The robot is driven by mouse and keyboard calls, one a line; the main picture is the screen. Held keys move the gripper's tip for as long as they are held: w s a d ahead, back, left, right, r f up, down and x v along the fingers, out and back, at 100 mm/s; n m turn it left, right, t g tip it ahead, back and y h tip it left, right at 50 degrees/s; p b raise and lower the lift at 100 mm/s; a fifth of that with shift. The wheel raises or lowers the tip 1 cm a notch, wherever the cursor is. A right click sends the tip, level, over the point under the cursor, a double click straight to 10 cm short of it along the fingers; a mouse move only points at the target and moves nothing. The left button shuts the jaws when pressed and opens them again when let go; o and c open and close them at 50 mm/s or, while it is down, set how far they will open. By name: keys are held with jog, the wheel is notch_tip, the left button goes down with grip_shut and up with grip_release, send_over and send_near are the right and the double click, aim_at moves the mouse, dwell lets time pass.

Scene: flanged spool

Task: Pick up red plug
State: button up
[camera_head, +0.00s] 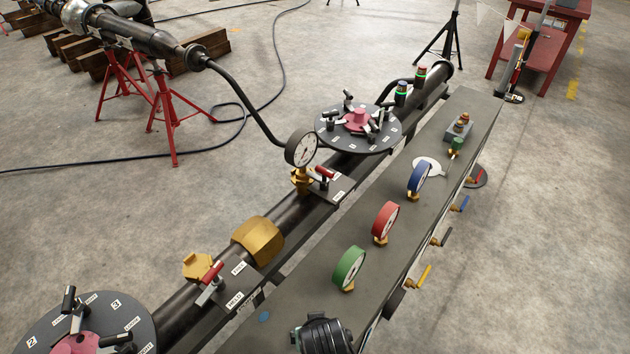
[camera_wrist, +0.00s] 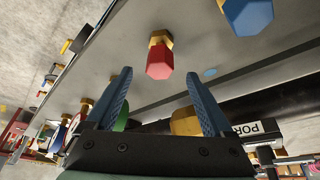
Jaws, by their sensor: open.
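In the wrist view the red plug (camera_wrist: 159,62) is a hexagonal red cap on a brass fitting, standing on the grey bench surface (camera_wrist: 118,45). My gripper (camera_wrist: 157,76) is open, with two blue fingers apart and nothing between them. The red plug appears ahead of the fingertips, roughly centred in the gap, and I see no contact. I cannot make out this plug in the head view. A dark rounded part of my arm shows at the bottom of that view, and my fingers are not visible there.
A blue plug (camera_wrist: 247,14) stands to the right of the red one in the wrist view. The head view shows green (camera_head: 349,268), red (camera_head: 385,221) and blue (camera_head: 419,178) gauges along the bench (camera_head: 440,195). A black pipe with a large brass nut (camera_head: 258,241) runs alongside.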

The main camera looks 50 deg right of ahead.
jog(key=shift+x, duration=2.25)
jog(key=shift+w+d+r, duration=0.1)
jog(key=shift+c, duration=0.2)
grip_shut()
